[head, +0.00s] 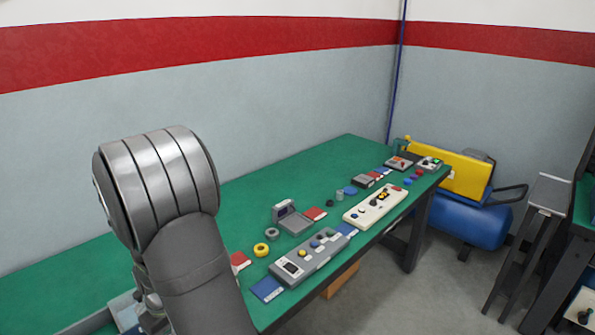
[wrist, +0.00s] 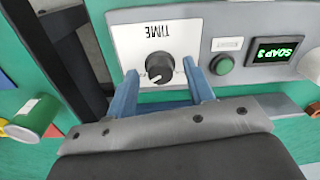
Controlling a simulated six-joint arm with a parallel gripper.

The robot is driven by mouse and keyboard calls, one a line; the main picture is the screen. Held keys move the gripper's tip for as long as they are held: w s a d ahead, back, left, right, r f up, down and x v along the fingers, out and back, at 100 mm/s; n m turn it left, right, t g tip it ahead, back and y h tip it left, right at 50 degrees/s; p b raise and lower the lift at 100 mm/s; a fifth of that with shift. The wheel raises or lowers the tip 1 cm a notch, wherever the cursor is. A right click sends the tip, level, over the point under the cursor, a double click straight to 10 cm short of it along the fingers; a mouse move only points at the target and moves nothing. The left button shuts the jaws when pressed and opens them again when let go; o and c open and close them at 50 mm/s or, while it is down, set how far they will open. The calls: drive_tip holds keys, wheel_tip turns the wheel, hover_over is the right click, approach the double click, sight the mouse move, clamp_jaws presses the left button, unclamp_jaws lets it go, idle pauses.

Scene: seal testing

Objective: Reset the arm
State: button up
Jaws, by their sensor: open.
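In the wrist view, my gripper (wrist: 160,70) is open. Its two blue fingers stand apart, one on each side of a black knob (wrist: 159,67) with a white pointer mark. The knob sits on a white plate (wrist: 205,38) lettered TIME, which appears upside down. The plate is on a grey control panel (wrist: 262,17). Nothing is held between the fingers. Whether the fingers touch the knob, I cannot tell. In the head view, my own arm covers the left foreground, and my fingers and the knob do not show clearly.
A green button (wrist: 222,64) and a lit green display (wrist: 275,50) are on the same panel. A green cylinder (wrist: 36,118) lies at the left. In the head view, a green table (head: 262,200) carries a grey device (head: 310,256), a white device (head: 375,206) and small parts.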

drive_tip(key=shift+r, duration=1.4)
drive_tip(key=shift+c, duration=0.2)
idle(1.1)
